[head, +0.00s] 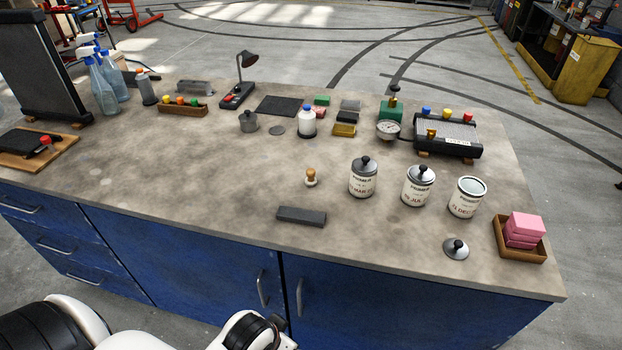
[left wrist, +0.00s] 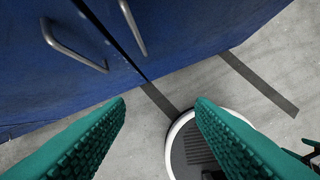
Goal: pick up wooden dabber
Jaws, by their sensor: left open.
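The wooden dabber (head: 310,177) stands on the workbench top, with a brown wooden knob above a pale round base. It is left of the primer canisters and behind a dark grey block. My left gripper (left wrist: 160,112) shows in the left wrist view with its two green ridged fingers apart and nothing between them. It is low in front of the blue cabinet doors, pointing at the floor, well away from the dabber. In the head view, part of my arm shows at the bottom edge, but no fingers show there. My right gripper is not in view.
The dark grey block (head: 301,216) lies near the bench's front edge. Labelled canisters (head: 362,179) stand right of the dabber, with a loose lid (head: 456,249) and a wooden tray (head: 499,240) of pink blocks beyond. Cabinet handles (head: 263,288) stick out in front. The bench left of the dabber is clear.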

